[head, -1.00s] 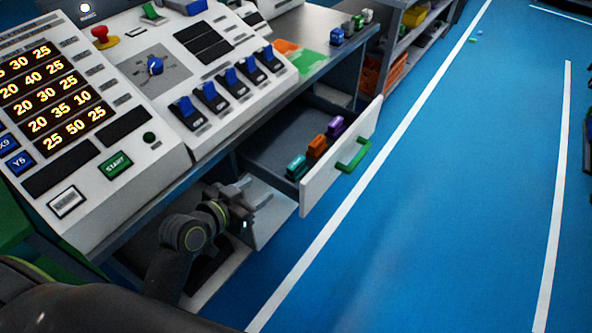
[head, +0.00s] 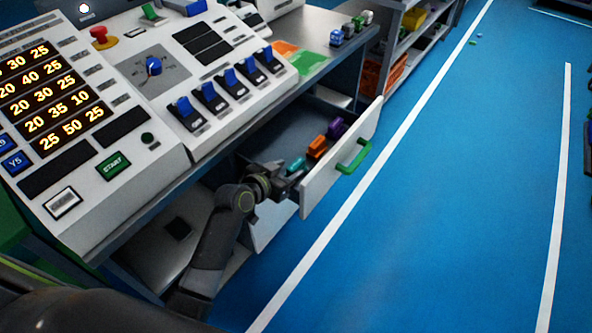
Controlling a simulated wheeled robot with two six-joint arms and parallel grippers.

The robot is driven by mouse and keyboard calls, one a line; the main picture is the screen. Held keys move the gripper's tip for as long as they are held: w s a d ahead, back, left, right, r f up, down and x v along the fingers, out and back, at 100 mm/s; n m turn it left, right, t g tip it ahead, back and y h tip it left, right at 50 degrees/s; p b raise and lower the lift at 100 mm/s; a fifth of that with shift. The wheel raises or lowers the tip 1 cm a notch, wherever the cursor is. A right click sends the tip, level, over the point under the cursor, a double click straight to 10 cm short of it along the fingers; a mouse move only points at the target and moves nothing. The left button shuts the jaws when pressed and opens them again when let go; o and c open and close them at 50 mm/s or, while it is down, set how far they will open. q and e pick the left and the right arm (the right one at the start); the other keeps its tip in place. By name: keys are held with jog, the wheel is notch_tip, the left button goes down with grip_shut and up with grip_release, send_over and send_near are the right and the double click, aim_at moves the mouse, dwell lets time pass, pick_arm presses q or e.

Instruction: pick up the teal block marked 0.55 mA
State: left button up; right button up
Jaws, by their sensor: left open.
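The teal block (head: 296,163) lies in the open drawer, at the near end of a row of blocks. Its marking is too small to read. An orange block (head: 317,147) and a purple block (head: 336,128) sit behind it. My left gripper (head: 290,174) is open at the near end of the drawer, right beside the teal block and partly covering it. I cannot tell whether the fingers touch it. My right gripper is not in view.
The drawer's white front (head: 325,187) with a green handle (head: 354,157) stands just right of my gripper. The control console (head: 150,150) and worktop overhang the drawer's left side.

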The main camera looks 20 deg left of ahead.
pick_arm(q)
jog(key=shift+x, duration=1.15)
jog(key=shift+c, duration=0.5)
grip_shut()
